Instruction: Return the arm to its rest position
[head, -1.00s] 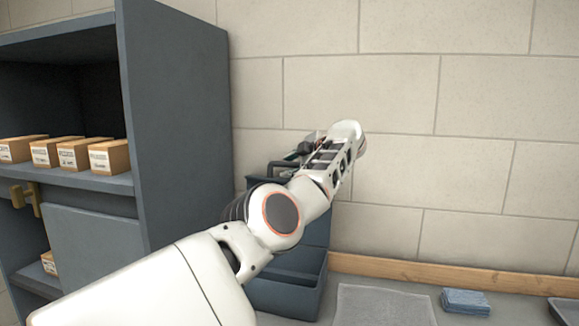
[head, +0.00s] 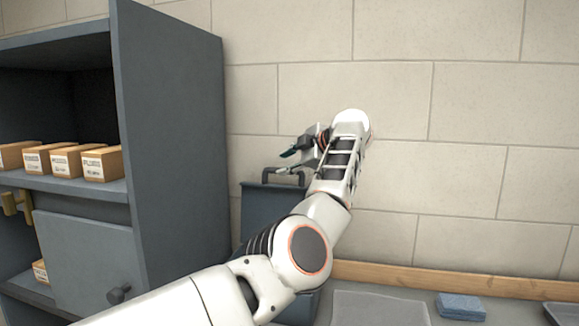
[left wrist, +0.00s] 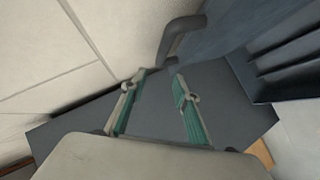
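My left arm reaches in from the lower left in the head view. My left gripper (head: 296,150) is up near the wall, above the blue-grey toolbox-like container with a dark handle (head: 284,175). In the left wrist view the two green-padded fingers (left wrist: 155,108) stand apart with nothing between them. The container and its handle (left wrist: 182,35) show just beyond the fingertips there. My right gripper is in neither view.
A dark grey cabinet (head: 172,130) stands at the left, with several small cardboard boxes (head: 102,164) on its shelf. A grey mat (head: 380,308) and folded blue cloths (head: 461,306) lie on the bench at the right. The wall (head: 480,120) is close behind.

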